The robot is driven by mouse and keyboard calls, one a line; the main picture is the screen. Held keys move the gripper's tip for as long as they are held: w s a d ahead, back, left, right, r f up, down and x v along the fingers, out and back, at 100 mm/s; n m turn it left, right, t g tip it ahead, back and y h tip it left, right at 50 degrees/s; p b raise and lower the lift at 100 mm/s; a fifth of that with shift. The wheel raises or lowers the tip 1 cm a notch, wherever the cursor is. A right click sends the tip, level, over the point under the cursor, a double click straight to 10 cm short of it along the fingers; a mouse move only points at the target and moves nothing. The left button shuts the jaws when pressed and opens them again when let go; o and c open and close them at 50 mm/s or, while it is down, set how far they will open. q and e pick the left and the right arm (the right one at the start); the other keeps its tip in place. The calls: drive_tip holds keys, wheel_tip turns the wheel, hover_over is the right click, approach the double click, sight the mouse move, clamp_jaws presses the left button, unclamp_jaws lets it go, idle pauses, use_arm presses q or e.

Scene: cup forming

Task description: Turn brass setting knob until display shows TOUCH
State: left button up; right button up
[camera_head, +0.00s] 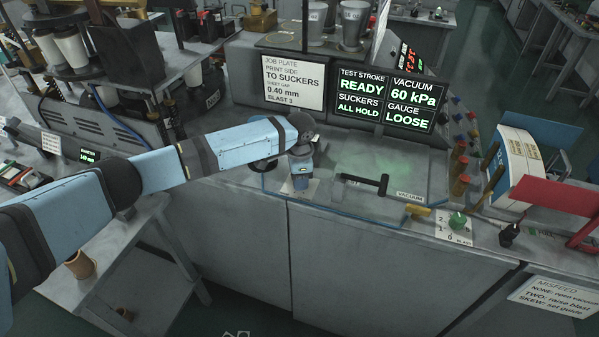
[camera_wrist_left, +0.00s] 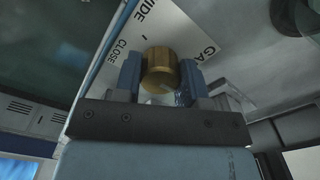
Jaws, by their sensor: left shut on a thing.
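The brass setting knob (camera_wrist_left: 160,72) sits between the two blue fingers of my left gripper (camera_wrist_left: 160,80) in the left wrist view, and the gripper is shut on it. A white label plate (camera_wrist_left: 160,30) behind the knob carries partly covered lettering, including CLOSE. In the head view my left gripper (camera_head: 299,182) points down at the front of the machine top and hides the knob. The display (camera_head: 408,102) reads VACUUM 60 kPa and GAUGE LOOSE. The display beside it (camera_head: 360,95) reads TEST STROKE READY, SUCKERS ALL HOLD. My right gripper is not in view.
A clear cover with a black handle (camera_head: 365,183) lies right of my left gripper. A job plate sign (camera_head: 293,82) stands behind my forearm. Cup stacks (camera_head: 72,46) stand at the left.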

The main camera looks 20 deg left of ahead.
use_arm(q)
drive_tip(key=shift+r+m, duration=0.1)
drive_tip(key=shift+m, duration=0.3)
drive_tip(key=shift+m+p, duration=0.3)
drive_tip(key=o, duration=0.9)
drive_tip(key=shift+r+b, duration=0.8)
drive_tip(key=shift+r, duration=6.05)
